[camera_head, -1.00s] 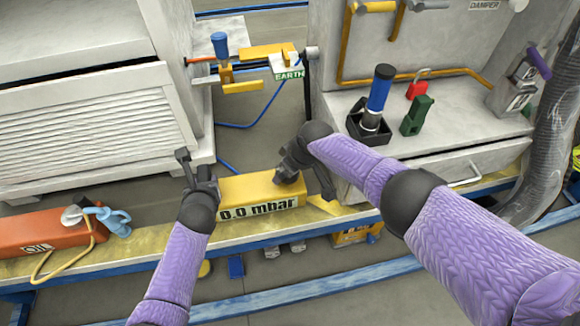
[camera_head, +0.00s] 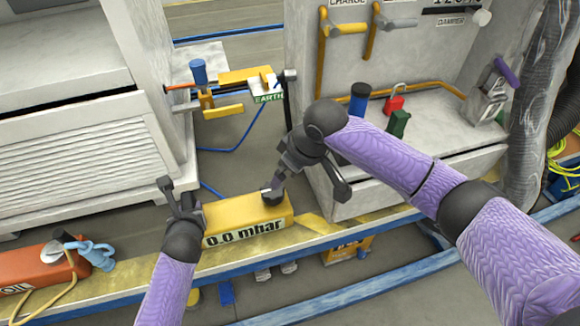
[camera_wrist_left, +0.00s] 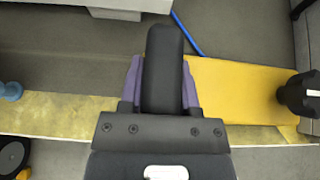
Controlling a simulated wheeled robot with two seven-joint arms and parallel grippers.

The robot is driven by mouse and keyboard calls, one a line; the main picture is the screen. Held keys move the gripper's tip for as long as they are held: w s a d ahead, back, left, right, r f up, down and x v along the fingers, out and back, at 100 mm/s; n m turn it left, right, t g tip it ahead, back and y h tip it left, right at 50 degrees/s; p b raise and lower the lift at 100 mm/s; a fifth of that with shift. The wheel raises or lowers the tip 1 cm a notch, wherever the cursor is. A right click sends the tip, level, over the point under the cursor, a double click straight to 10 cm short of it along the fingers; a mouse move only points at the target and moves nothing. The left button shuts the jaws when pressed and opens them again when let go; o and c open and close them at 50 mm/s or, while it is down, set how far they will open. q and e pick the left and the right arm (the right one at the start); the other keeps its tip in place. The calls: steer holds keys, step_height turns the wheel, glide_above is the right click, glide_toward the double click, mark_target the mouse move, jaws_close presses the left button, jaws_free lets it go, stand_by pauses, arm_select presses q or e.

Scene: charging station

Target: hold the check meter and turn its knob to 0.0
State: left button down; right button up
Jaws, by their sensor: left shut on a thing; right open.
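The check meter (camera_head: 246,212) is a long yellow box lying on the yellow-topped ledge. Its front display reads 0.0 mbar. Its dark knob (camera_head: 272,195) sits on top near the right end and also shows in the left wrist view (camera_wrist_left: 300,93). My left gripper (camera_head: 183,200) is shut on the meter's left end; the exact grip is partly hidden. In the left wrist view the yellow body (camera_wrist_left: 235,90) extends right from the fingers. My right gripper (camera_head: 306,182) is open, just above and right of the knob. One finger is close to the knob; I cannot tell whether they touch.
An orange oil container (camera_head: 40,262) with a blue-handled part lies left on the ledge. A grey cabinet with a drawer (camera_head: 425,178) stands behind right. A blue-handled clamp (camera_head: 199,75) is behind the meter. A blue rail (camera_head: 380,280) runs in front.

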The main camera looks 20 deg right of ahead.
arm_select(q)
steer(key=shift+c, duration=1.2)
jaws_free()
steer(key=shift+s, duration=0.1)
steer(key=v, duration=1.2)
